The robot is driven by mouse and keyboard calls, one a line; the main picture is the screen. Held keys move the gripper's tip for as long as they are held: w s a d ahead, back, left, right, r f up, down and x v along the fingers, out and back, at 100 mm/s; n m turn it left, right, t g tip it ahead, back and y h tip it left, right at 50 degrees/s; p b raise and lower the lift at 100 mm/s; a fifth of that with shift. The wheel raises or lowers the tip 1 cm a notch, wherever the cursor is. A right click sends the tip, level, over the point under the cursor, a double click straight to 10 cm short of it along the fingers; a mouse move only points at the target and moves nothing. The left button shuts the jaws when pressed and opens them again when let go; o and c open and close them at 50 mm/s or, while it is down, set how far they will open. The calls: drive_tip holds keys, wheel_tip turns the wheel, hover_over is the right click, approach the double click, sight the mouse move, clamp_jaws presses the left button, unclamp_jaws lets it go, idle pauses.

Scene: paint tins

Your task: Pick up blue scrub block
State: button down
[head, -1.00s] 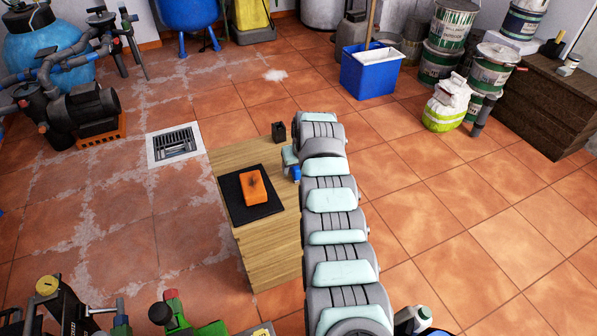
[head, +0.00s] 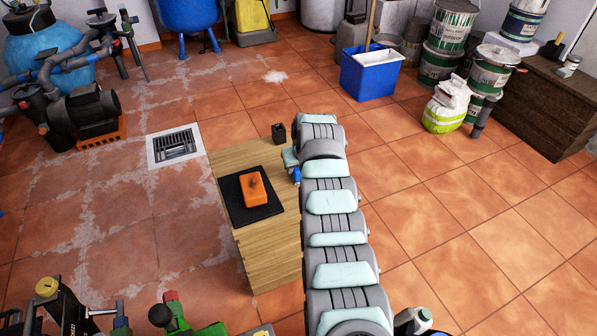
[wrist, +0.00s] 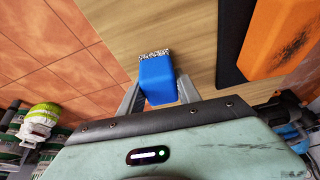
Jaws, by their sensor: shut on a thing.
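The blue scrub block (wrist: 156,82) is a small blue block with a speckled black-and-white strip along its far edge. My gripper (wrist: 160,88) is shut on it, with one grey finger on each side in the wrist view. In the head view a small patch of the blue block (head: 296,174) shows beside the end of my arm, over the right edge of the wooden cabinet (head: 268,245). The rest of it is hidden by my arm. I cannot tell whether the block touches the cabinet top.
An orange block (head: 254,189) with a dark smudge lies on a black mat (head: 238,206) on the cabinet, left of my gripper. A small dark box (head: 278,132) stands at the cabinet's far end. A floor drain (head: 175,145) lies to the left. Tiled floor is clear at right.

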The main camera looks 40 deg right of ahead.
drive_tip(key=shift+r, duration=0.2)
wheel_tip(320, 180, up, 20)
drive_tip(key=p, duration=0.7)
drive_tip(key=shift+f, duration=0.2)
